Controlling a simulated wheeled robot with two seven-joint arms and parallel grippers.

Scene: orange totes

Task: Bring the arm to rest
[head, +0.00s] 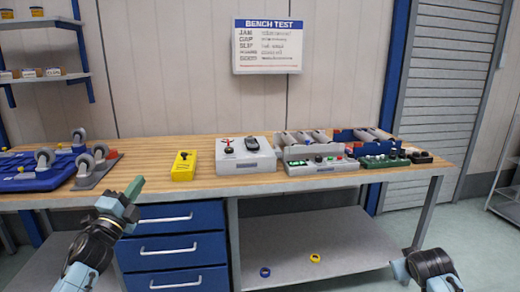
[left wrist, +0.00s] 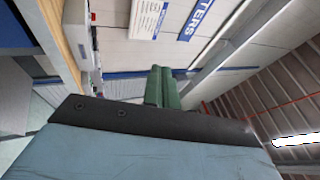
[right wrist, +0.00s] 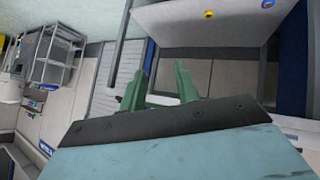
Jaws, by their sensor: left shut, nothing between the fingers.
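My left gripper (head: 132,190) is raised in front of the bench, at the left of the head view, with its green fingers pointing up. In the left wrist view its green fingers (left wrist: 161,88) are together and hold nothing. My right arm (head: 430,268) shows at the lower right of the head view, below the bench top, and its fingers are out of that view. In the right wrist view the green fingers of my right gripper (right wrist: 160,85) stand apart with nothing between them.
A wooden bench (head: 205,192) carries a yellow box (head: 184,166), a grey box (head: 245,155) and several control boxes. Blue trays with casters (head: 40,175) lie at the left. Blue drawers (head: 170,245) and a lower shelf (head: 300,247) with two small rolls are below.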

